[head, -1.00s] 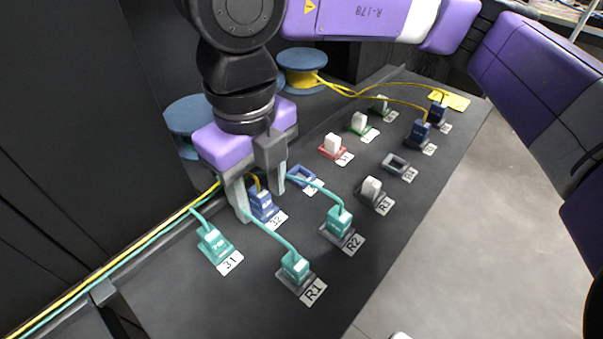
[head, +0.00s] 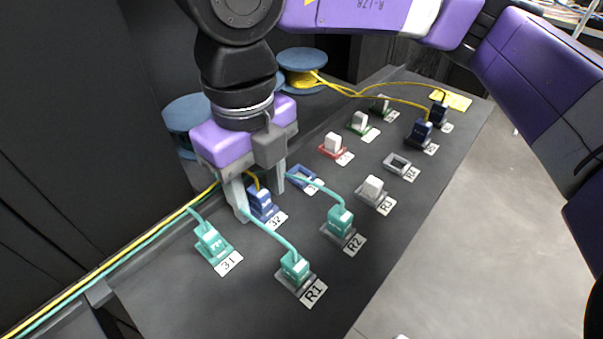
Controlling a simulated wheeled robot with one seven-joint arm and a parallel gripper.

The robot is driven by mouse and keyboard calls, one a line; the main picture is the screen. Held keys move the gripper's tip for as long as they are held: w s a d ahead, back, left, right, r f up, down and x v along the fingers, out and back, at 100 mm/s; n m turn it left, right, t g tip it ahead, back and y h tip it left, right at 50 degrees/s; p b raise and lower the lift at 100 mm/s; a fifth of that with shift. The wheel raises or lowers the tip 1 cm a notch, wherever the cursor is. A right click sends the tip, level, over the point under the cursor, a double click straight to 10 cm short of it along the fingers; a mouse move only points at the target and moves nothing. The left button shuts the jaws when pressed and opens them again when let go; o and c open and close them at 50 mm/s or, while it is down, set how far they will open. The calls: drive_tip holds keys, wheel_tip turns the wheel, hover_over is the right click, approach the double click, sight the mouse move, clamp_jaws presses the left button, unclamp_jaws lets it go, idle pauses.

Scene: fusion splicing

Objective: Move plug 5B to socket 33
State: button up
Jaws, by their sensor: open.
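A blue plug (head: 260,204) with a yellow cable stands in the socket labelled 32 (head: 277,220); the lettering on the plug is too small to read. My gripper (head: 261,199) is pointing down with its fingers apart, one to the left and one to the right of this blue plug. I cannot tell whether either finger touches it. An empty blue-rimmed socket (head: 295,182) sits just behind and to the right; its label is partly hidden by a teal cable and is not readable, but it follows 32 in the row.
Teal plugs stand at 31 (head: 212,242), R1 (head: 295,268) and R2 (head: 340,219), their cables running close to my fingers. A grey empty socket (head: 397,163) lies at right. Cable spools (head: 302,68) are behind.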

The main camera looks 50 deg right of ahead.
sight(258, 190)
idle(0.3)
clamp_jaws()
idle(1.2)
drive_tip(key=shift+r, duration=0.1)
drive_tip(key=shift+r+p, duration=1.15)
drive_tip(key=shift+r, duration=1.75)
